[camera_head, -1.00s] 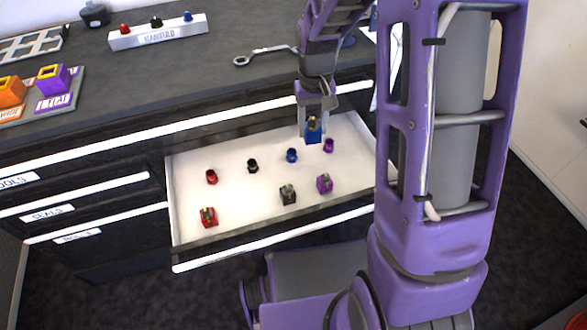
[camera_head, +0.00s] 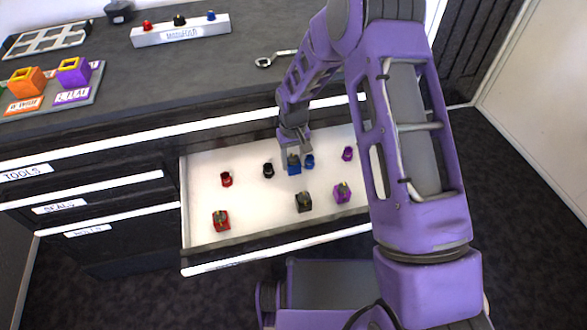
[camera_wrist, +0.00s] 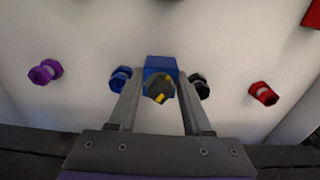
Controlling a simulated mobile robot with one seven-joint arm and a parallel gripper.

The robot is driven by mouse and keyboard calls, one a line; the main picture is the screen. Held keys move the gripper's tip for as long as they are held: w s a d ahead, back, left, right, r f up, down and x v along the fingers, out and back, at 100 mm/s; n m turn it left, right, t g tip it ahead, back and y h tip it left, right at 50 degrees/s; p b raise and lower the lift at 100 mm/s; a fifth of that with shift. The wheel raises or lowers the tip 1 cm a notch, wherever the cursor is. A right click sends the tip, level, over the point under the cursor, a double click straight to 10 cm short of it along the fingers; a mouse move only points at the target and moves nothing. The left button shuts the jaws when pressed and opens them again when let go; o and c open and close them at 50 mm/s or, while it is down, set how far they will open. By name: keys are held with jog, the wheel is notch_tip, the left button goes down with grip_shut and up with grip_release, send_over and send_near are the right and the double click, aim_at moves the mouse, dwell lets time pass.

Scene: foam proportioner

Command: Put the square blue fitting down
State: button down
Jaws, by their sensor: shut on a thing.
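The square blue fitting (camera_head: 294,168) is in my gripper (camera_head: 294,157), low in the open white drawer (camera_head: 255,217). In the wrist view the fitting (camera_wrist: 161,64) sits between the two fingers of my gripper (camera_wrist: 160,95), with a dark, yellow-marked part facing the camera. I cannot tell whether its underside touches the drawer floor. A small round blue fitting (camera_head: 309,161) stands just to its right in the head view, and it also shows left of the fingers in the wrist view (camera_wrist: 120,79).
Round red (camera_head: 226,179), black (camera_head: 268,170) and purple (camera_head: 348,153) fittings stand in the drawer's back row. Square red (camera_head: 221,220), black (camera_head: 304,202) and purple (camera_head: 342,192) fittings stand nearer the front. Bare floor lies between the rows. A wrench (camera_head: 266,62) lies on the worktop.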

aim_at(293, 168)
jog(key=shift+f, duration=1.65)
jog(key=shift+f+b, duration=0.2)
jog(key=shift+b, duration=0.15)
jog(key=shift+c, duration=1.7)
grip_release()
jog(key=shift+r, duration=0.1)
notch_tip(293, 168, up, 12)
jog(key=shift+r+p, duration=0.1)
jog(key=shift+p, duration=0.75)
